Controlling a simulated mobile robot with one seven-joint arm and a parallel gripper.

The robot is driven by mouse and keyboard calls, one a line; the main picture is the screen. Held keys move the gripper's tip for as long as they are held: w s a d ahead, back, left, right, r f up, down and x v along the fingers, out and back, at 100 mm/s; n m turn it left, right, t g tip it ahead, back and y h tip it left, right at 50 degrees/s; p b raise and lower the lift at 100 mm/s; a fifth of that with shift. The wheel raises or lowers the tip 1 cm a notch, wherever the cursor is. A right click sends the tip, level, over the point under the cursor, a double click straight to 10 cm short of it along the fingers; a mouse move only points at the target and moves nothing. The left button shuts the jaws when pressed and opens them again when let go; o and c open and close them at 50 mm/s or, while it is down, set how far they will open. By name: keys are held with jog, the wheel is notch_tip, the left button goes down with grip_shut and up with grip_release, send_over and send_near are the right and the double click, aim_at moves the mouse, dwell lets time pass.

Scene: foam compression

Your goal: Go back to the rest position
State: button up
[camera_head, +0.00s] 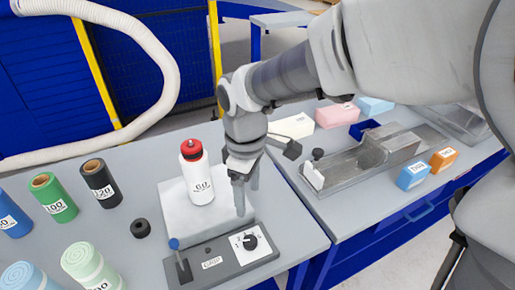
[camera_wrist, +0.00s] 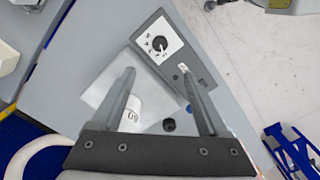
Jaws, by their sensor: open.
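My gripper (camera_head: 243,192) points down over the right side of a pale square plate (camera_head: 172,218) on the left table. Its two fingers are apart with nothing between them in the wrist view (camera_wrist: 165,98). A white bottle with a red cap (camera_head: 197,178) stands upright on the plate, just left of my gripper. The bottle's white body also shows partly behind the left finger in the wrist view (camera_wrist: 132,116). A grey control box (camera_head: 212,264) with a lever and a black dial (camera_head: 250,242) sits in front of the plate.
Green (camera_head: 52,197) and black (camera_head: 99,183) rolls, and pale foam cylinders (camera_head: 88,266), stand at the left. A small black ring (camera_head: 140,228) lies beside the plate. On the right table are a metal vise-like fixture (camera_head: 360,165), blue (camera_head: 412,175) and orange (camera_head: 444,159) blocks, and a pink block (camera_head: 337,115).

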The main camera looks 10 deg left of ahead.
jog(key=s+d+r+m+t, duration=0.2)
jog(key=d+r+m, duration=0.1)
jog(key=d+m, duration=0.2)
jog(key=s+d+r+m+t, duration=0.1)
jog(key=s+d+r+m, duration=0.2)
jog(key=d, duration=0.6)
jog(key=s+d+r+m+t, duration=0.2)
jog(key=s+d+r+m, duration=0.1)
jog(key=d+m, duration=0.3)
jog(key=shift+s+d+m+t, duration=0.3)
jog(key=shift+d+m, duration=0.1)
jog(key=shift+m, duration=0.2)
